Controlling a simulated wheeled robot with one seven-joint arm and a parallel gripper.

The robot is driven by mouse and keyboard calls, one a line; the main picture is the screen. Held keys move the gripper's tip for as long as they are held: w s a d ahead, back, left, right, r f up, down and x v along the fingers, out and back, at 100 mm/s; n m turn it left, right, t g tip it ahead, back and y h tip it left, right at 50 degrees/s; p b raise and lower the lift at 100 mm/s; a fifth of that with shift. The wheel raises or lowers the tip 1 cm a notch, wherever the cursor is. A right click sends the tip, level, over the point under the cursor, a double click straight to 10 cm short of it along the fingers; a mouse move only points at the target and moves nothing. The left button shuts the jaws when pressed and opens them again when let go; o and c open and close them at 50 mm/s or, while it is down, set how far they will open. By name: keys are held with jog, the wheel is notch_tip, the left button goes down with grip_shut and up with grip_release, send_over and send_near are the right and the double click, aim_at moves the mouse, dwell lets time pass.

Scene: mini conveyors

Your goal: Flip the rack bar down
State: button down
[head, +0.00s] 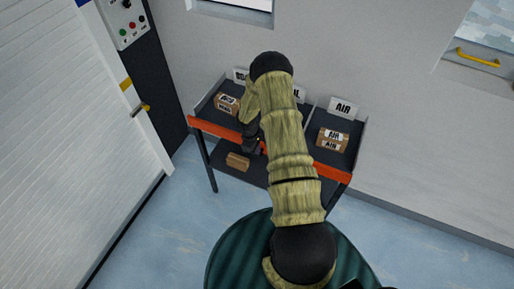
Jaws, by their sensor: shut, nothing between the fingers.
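The rack (205,165) stands against the far wall, with dark bays on top and a lower shelf. An orange bar (215,130) runs along its front edge, showing on the left and again on the right (333,173). My arm crosses in front of the bar's middle and hides part of it. My gripper (254,149) is dark, small and partly hidden by my arm. It points down at the bar's middle and looks shut and empty. I cannot tell whether it touches the bar.
A box (227,104) sits in the left bay and another (332,140) in the right bay. A small box (238,161) lies on the lower shelf. A white shutter (70,140) and control panel (125,22) stand at the left. The floor right of the rack is clear.

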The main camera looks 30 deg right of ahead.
notch_tip(320, 180, down, 8)
jog(key=b, duration=0.7)
jog(key=shift+s+r+b, duration=0.15)
jog(key=shift+r+b, duration=0.05)
jog(key=shift+b, duration=0.15)
jog(key=shift+s+a, duration=0.1)
notch_tip(320, 180, up, 14)
jog(key=w+a, duration=0.1)
jog(key=a, duration=0.1)
jog(key=shift+a+b, duration=0.3)
jog(key=shift+b, duration=0.05)
jog(key=shift+r, duration=0.1)
dwell(0.5)
